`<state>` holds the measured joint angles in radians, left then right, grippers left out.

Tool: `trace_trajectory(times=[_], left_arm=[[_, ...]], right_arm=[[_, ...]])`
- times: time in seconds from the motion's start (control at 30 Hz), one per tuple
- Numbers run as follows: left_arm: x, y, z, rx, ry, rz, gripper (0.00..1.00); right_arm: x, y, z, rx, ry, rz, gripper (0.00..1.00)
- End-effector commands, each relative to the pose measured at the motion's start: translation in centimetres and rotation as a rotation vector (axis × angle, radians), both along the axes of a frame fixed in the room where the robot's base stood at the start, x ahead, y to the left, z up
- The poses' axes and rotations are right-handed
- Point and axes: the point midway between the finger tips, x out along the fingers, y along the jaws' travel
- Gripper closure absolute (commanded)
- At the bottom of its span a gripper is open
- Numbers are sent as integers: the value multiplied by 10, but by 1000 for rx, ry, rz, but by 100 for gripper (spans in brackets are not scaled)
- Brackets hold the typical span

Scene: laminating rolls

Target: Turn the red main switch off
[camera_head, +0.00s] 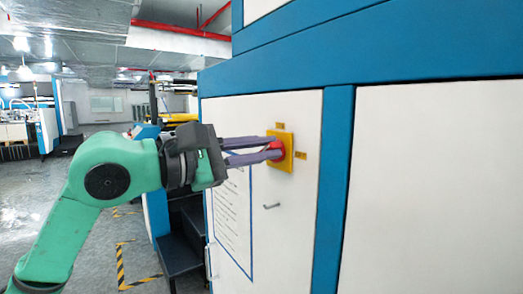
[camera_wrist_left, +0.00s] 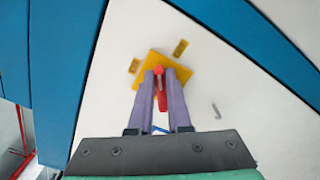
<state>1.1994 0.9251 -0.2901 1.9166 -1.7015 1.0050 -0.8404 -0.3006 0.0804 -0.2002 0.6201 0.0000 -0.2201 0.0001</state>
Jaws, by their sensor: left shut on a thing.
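The red main switch (camera_head: 275,151) sits on a yellow square plate (camera_head: 285,139) on the white cabinet panel. My left gripper (camera_head: 272,150) reaches it from the left, with its fingertips at the red knob. In the left wrist view, the red switch (camera_wrist_left: 161,92) shows between the two purple fingers of the left gripper (camera_wrist_left: 163,75), over the yellow plate (camera_wrist_left: 150,62). The fingers are shut on the switch and hide part of it. My right gripper is in neither view.
Small yellow labels (camera_head: 301,155) are beside the plate. A small handle (camera_head: 271,206) is below it on the panel. A blue-bordered sheet of text (camera_head: 232,215) is behind my left gripper. Dark steps (camera_head: 180,255) stand at the cabinet's left, with open floor beyond.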

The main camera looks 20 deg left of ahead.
Motion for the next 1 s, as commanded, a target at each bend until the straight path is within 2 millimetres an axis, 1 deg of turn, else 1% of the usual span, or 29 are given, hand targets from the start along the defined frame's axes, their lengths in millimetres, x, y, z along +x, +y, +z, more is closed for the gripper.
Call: trace_trajectory(times=[0.2, 0.5, 0.7, 1.0], left_arm=[[-1, -1, -5, 159, -130, 2, 100], [-2, -2, -9, 340, -282, 0, 100], [-2, -3, -11, 420, -347, 1, 100], [-2, -3, -11, 467, -385, 1, 100]], right_arm=[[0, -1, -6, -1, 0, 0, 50], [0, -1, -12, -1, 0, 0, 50], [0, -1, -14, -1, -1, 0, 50], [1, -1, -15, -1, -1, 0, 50]])
